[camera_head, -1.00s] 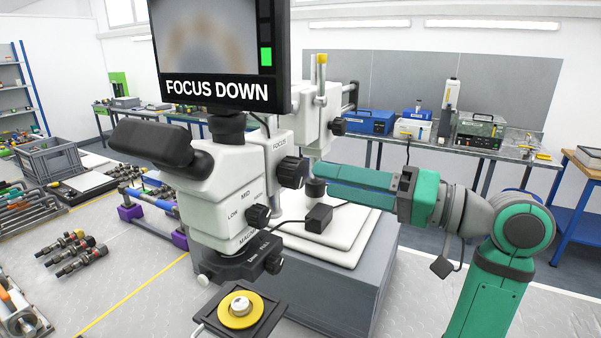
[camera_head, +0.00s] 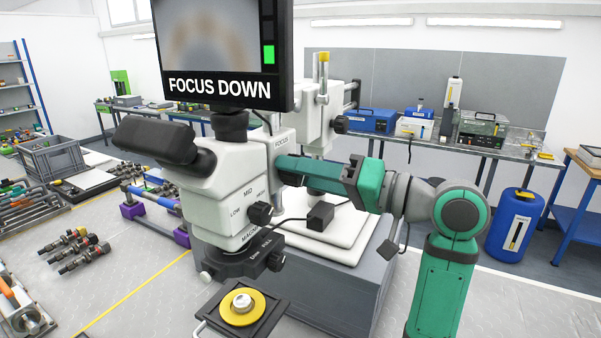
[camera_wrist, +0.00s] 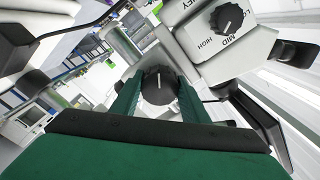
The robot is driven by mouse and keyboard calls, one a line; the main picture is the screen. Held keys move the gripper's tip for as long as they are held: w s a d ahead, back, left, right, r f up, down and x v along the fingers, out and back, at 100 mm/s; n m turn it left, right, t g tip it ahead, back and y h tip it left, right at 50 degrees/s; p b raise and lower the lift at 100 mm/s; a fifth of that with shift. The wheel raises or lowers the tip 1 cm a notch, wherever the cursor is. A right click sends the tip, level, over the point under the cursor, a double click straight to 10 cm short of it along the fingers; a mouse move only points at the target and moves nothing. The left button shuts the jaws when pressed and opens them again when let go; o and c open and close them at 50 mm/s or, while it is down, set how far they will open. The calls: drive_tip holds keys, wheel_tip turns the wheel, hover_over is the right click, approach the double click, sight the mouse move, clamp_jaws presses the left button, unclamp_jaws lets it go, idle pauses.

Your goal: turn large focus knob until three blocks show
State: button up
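The microscope (camera_head: 225,195) stands upright, its large black focus knob hidden behind my gripper in the head view. In the wrist view the large focus knob (camera_wrist: 157,86) shows a pale mark pointing up. My gripper (camera_head: 282,168) reaches it from the right. In the wrist view the green fingers of my gripper (camera_wrist: 158,92) are spread, one on each side of the knob; contact is not clear.
The smaller magnification knob (camera_head: 260,214) sits below the focus knob. A yellow disc (camera_head: 241,307) with a metal part lies on the stage under the lens. A black box (camera_head: 320,215) with a cable stands on the white base. A blue drum (camera_head: 515,225) stands at the right.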

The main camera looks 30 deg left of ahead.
drive_tip(key=shift+c, duration=1.1)
drive_tip(key=shift+n, duration=0.3)
drive_tip(key=n, duration=0.3)
drive_tip(key=shift+w+f+n, duration=0.1)
drive_tip(key=shift+n, duration=1.9)
drive_tip(key=o, duration=1.1)
drive_tip(key=shift+d, duration=0.1)
drive_tip(key=shift+c, duration=0.2)
